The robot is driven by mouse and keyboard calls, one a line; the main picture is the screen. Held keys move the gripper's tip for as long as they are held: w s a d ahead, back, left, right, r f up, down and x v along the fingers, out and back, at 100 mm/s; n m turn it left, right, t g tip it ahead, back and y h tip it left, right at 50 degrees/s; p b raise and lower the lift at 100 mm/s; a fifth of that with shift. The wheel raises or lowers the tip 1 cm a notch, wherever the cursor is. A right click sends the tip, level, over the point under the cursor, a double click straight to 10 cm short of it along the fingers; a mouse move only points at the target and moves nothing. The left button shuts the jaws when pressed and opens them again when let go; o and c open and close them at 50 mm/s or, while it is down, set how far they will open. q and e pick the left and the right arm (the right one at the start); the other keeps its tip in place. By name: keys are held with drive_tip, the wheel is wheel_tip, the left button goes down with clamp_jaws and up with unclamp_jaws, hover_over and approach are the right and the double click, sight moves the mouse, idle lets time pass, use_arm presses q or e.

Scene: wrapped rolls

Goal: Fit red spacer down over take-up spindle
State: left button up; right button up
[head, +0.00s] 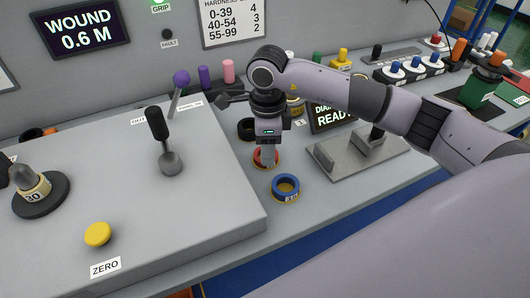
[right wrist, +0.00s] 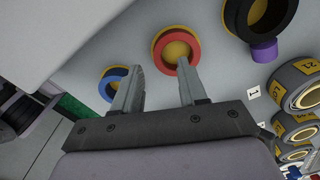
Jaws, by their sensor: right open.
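The red spacer (head: 264,164) is a ring lying flat on the bench below my right gripper (head: 267,158). It also shows in the right wrist view (right wrist: 193,49). My right gripper is open and empty, fingers pointing down; in the right wrist view (right wrist: 157,72) the right fingertip overlaps the ring's lower edge. I cannot tell if it touches. My left gripper is not identifiable here.
A blue ring (head: 286,182) lies in front of the red one, a black ring (head: 246,128) behind. The raised grey panel (head: 200,215) has a black-handled lever (head: 157,124) and yellow button (head: 98,234). A grey fixture (head: 350,160) stands to the right. Wrapped rolls (right wrist: 293,85) are nearby.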

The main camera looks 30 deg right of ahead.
wheel_tip(320, 180, down, 3)
drive_tip(key=shift+a+f, duration=0.1)
drive_tip(key=shift+f, duration=0.05)
clamp_jaws()
